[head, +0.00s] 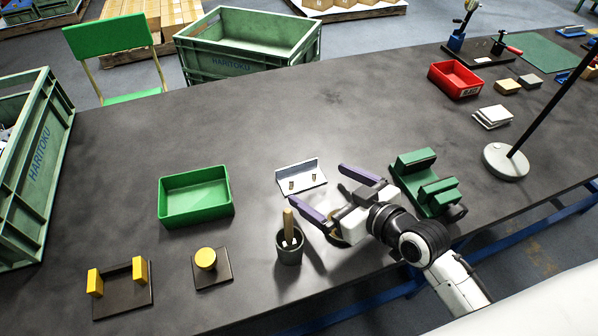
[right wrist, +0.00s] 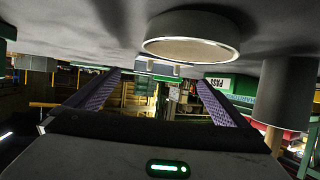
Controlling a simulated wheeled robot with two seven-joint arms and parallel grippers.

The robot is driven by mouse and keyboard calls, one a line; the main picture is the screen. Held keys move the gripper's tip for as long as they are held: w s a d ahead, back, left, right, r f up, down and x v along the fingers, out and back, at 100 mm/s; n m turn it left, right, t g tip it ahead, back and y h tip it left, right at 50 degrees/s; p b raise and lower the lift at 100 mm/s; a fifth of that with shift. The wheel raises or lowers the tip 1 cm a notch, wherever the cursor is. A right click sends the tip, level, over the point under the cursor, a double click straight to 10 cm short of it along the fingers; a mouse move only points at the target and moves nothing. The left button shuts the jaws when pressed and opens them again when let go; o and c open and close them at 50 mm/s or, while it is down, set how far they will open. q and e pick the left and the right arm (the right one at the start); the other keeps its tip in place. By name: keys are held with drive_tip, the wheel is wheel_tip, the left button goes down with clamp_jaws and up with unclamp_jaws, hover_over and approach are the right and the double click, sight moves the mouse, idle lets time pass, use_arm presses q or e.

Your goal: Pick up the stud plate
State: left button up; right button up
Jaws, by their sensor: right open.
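A silver bent plate with a raised back edge and two small brass studs, which I take to be the stud plate (head: 313,181), lies on the dark table near the middle of the head view. My right gripper (head: 318,187) comes in from the lower right, its purple fingers spread wide and pointing at the plate. The plate is at or just beyond the fingertips; I cannot tell whether it is between them. In the right wrist view the open fingers (right wrist: 158,78) frame a small pale shape that may be the plate. My left gripper is not in view.
A dark cup (head: 289,251) holding a wooden-handled tool stands close beside the lower finger. A round disc (right wrist: 190,48) sits close by in the wrist view. A green fixture (head: 425,182) is right of the gripper, a green tray (head: 195,211) left. Table behind the plate is clear.

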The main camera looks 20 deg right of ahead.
sight(295, 172)
drive_tip(key=x, duration=0.6)
drive_tip(key=shift+a, duration=0.15)
drive_tip(key=c, duration=1.6)
